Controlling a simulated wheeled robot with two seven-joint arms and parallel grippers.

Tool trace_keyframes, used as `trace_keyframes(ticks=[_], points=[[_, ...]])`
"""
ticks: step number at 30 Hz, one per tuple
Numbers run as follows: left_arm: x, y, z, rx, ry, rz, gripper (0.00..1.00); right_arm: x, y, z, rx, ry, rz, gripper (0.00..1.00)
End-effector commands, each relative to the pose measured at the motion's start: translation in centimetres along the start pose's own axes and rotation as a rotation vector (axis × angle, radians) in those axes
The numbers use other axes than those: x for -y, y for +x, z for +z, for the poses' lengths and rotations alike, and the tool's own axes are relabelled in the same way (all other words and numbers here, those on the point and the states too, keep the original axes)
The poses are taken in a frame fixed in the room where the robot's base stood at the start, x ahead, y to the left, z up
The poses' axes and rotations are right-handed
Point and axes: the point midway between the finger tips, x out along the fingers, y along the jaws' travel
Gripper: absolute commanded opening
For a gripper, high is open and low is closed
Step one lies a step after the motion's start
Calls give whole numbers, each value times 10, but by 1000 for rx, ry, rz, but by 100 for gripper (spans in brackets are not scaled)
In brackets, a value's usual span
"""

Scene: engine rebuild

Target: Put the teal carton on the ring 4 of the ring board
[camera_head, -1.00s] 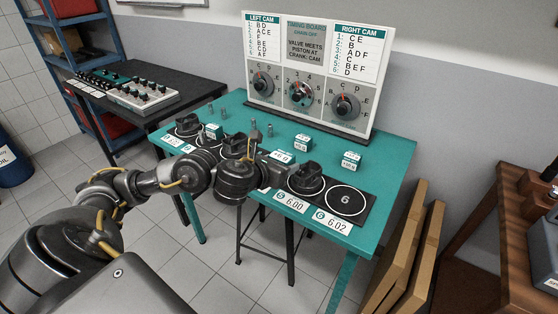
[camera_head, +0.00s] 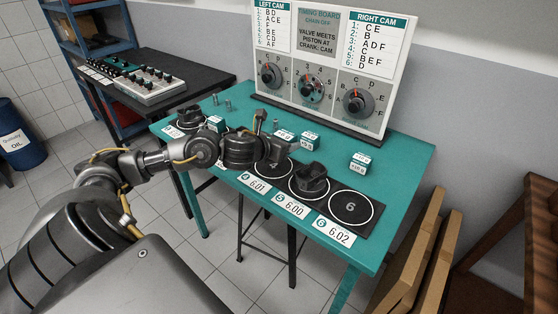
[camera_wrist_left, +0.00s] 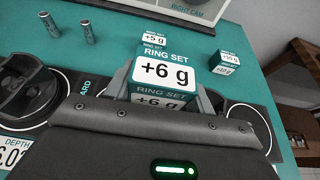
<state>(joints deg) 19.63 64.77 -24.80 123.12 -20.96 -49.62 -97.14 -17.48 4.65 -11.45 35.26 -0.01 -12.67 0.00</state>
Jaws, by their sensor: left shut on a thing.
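The teal-and-white carton marked +6 g (camera_wrist_left: 163,72) is between the fingers of my left gripper (camera_wrist_left: 165,90) in the left wrist view. In the head view the carton (camera_head: 284,135) shows just beyond my left gripper (camera_head: 281,143), which is shut on it. It appears held above the table near the back edge of the ring board (camera_head: 374,225). Ring 4 (camera_head: 268,178) is partly hidden by the gripper; its visible part looks bare. Its label reads 6.01. My right gripper is not in view.
A black part (camera_head: 311,178) stands on ring 5. Ring 6 (camera_head: 350,206) is empty. A +5 g carton (camera_head: 309,141) and a +10 g carton (camera_head: 360,162) stand behind the board. Another carton (camera_head: 215,123) and small metal cylinders are at left. The timing board (camera_head: 330,60) rises behind.

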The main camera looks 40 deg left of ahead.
Motion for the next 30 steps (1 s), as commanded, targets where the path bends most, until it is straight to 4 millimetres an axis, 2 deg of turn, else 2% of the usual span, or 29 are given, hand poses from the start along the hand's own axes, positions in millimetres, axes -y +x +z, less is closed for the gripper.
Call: trace_keyframes(ticks=[3,9,17,19,24,30], points=[[-18,20,-20,-4,-3,1,31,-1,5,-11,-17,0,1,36],[-36,39,-35,0,-2,-1,31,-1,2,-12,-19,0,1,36],[-40,45,-41,1,-1,-3,31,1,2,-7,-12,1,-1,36],[-45,50,-46,0,-2,-1,31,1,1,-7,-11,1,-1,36],[-43,58,-68,-2,-2,-3,31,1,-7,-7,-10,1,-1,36],[-43,60,-73,2,1,-3,31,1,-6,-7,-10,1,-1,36]])
